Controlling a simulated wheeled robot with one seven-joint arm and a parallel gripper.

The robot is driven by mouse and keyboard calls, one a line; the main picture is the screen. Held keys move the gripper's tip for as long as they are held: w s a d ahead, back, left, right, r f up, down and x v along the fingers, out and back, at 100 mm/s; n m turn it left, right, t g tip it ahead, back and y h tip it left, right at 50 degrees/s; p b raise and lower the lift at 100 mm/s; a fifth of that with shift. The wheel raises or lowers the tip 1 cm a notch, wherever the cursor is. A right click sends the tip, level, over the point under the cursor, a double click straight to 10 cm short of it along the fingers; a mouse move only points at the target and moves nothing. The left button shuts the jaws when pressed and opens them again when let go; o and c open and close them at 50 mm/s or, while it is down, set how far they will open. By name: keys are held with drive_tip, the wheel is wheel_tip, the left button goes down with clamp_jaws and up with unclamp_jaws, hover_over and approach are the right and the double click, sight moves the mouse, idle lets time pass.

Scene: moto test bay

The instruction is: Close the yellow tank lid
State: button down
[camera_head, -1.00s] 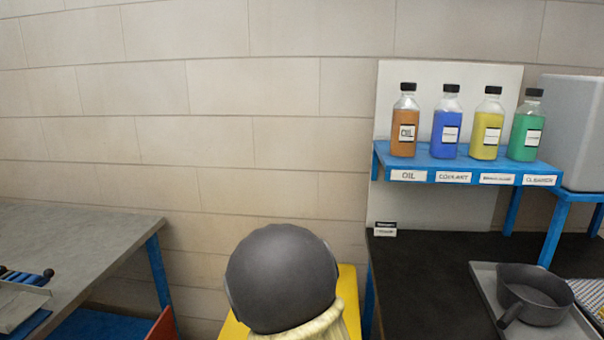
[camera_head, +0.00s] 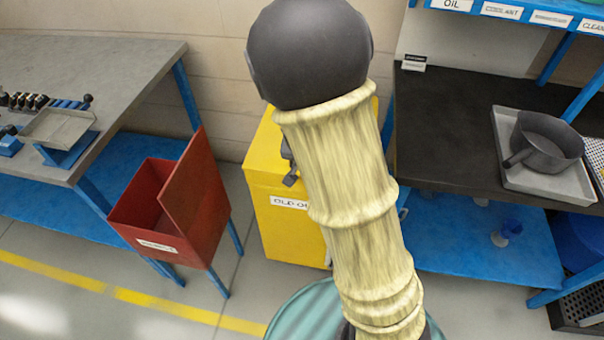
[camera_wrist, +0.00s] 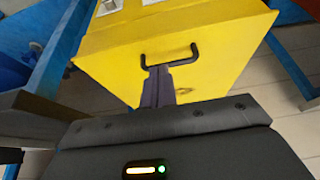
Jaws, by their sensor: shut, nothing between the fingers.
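The yellow tank (camera_head: 292,238) with a white label on its front stands on the floor, partly hidden behind my arm. Its yellow lid (camera_head: 264,150) shows only at its left side and looks flat or nearly so; I cannot tell whether it is fully down. In the wrist view, a yellow panel (camera_wrist: 225,40) carries a black bar handle (camera_wrist: 172,59). My gripper (camera_wrist: 157,74) is shut and empty, its dark fingertips at or just beside the handle; contact is unclear. In the head view, the gripper (camera_head: 290,179) shows as a dark bit beside my arm.
A red bin (camera_head: 165,205) with a raised flap stands left of the tank. A grey workbench (camera_head: 90,60) is at the left. A black-topped bench (camera_head: 450,110) with a grey tray (camera_head: 548,184) and a dark pan (camera_head: 545,140) is close on the right.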

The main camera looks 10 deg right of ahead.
drive_tip(key=s+a+r+p, duration=0.2)
drive_tip(key=s+a, duration=0.1)
drive_tip(key=s, duration=0.4)
drive_tip(key=shift+s, duration=0.25)
idle(0.5)
drive_tip(key=shift+s+d+r+n+g+y, duration=0.9)
drive_tip(key=shift+s+d+r+n, duration=1.55)
drive_tip(key=shift+s, duration=0.95)
drive_tip(key=w+p+v, duration=0.3)
drive_tip(key=p+v, duration=0.9)
drive_tip(key=p, duration=0.1)
drive_tip(key=shift+s+d+r, duration=0.15)
drive_tip(key=shift+s+r, duration=0.1)
drive_tip(key=shift+r, duration=0.45)
